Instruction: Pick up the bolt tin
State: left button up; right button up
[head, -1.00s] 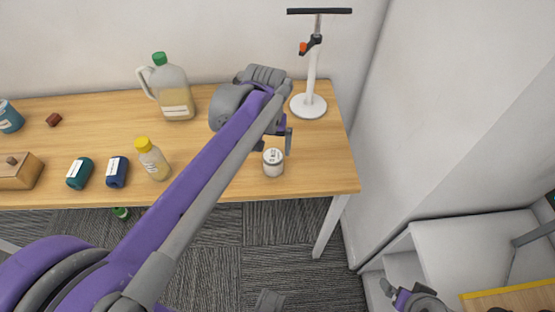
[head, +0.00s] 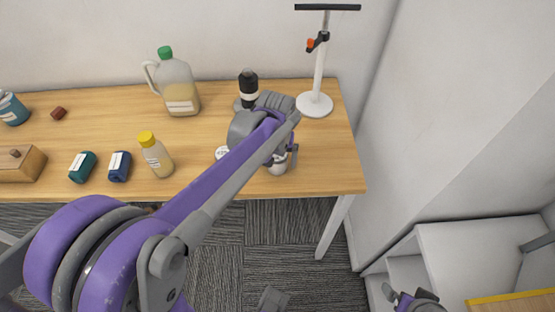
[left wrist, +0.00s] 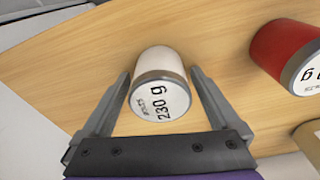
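A pale tin with a grey rim and a white lid marked "230 g" stands on the wooden table; it is probably the bolt tin (left wrist: 160,88), though its small print is hard to read. In the head view the tin (head: 277,168) is partly hidden by my left gripper (head: 284,158). In the left wrist view my left gripper (left wrist: 160,75) is open, with one finger on each side of the tin; narrow gaps seem to remain. My right gripper (head: 402,296) shows small at the bottom right, its opening unclear.
A red tin (left wrist: 285,52) stands beside the pale one. On the table (head: 90,130) are a jug (head: 177,90), a yellow-capped bottle (head: 156,157), a dark bottle (head: 249,86) and a white stand (head: 315,104). The table's right edge is near.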

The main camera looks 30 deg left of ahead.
pick_arm(q)
jog(key=c, duration=1.4)
grip_shut()
jog(key=shift+r, duration=0.1)
